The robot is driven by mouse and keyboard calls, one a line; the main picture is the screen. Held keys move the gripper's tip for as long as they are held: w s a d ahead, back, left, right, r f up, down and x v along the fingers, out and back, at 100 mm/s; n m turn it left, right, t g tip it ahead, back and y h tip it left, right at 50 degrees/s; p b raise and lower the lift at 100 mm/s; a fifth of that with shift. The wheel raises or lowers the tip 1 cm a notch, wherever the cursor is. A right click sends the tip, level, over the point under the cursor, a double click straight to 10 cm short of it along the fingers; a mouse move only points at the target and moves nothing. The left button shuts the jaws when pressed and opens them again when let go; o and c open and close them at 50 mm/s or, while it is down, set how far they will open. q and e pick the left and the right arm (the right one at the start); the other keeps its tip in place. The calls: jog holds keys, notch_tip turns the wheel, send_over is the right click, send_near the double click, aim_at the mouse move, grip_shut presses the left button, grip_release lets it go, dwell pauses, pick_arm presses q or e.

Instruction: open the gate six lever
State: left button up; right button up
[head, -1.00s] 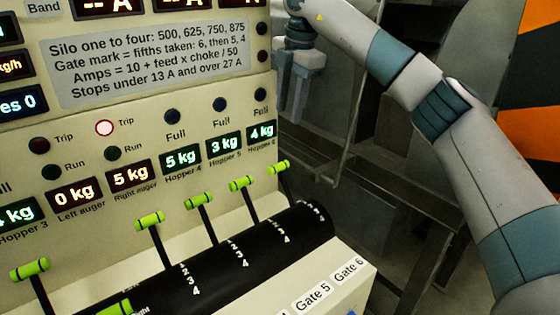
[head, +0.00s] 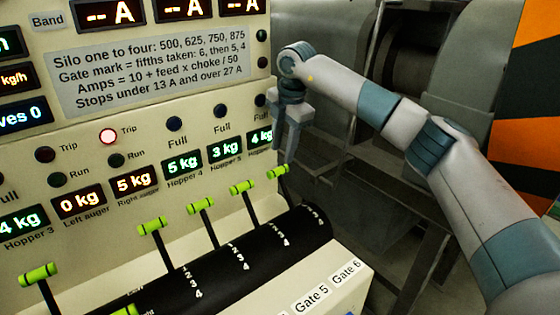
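The gate six lever (head: 278,172) is the rightmost in the row, a dark stem with a bright green cross handle, rising from the black curved drum. The Gate 6 label (head: 346,272) is on the front ledge below. My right gripper (head: 284,150) points down just above the green handle, beside the panel's right edge. Its two fingers are apart with nothing seen between them. Whether they touch the handle or stand in front of or behind it is hard to tell. My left gripper is out of view.
Similar green-handled levers stand to the left, the nearest neighbour (head: 242,187) close by. The cream panel (head: 230,60) with displays and lamps rises behind them. Dark metal framework (head: 400,200) lies to the right. The black drum (head: 250,250) carries white number marks.

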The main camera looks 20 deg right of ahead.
aim_at(280, 168)
jog(key=f, duration=0.2)
jog(key=w+f+p, duration=0.1)
jog(key=f, duration=0.2)
jog(key=shift+a+f, duration=0.1)
jog(key=shift+a, duration=0.1)
jog(key=shift+w+f+p, duration=0.15)
jog(key=shift+f+p, duration=0.2)
jog(key=shift+f, duration=0.35)
jog(key=shift+r, duration=0.1)
grip_shut()
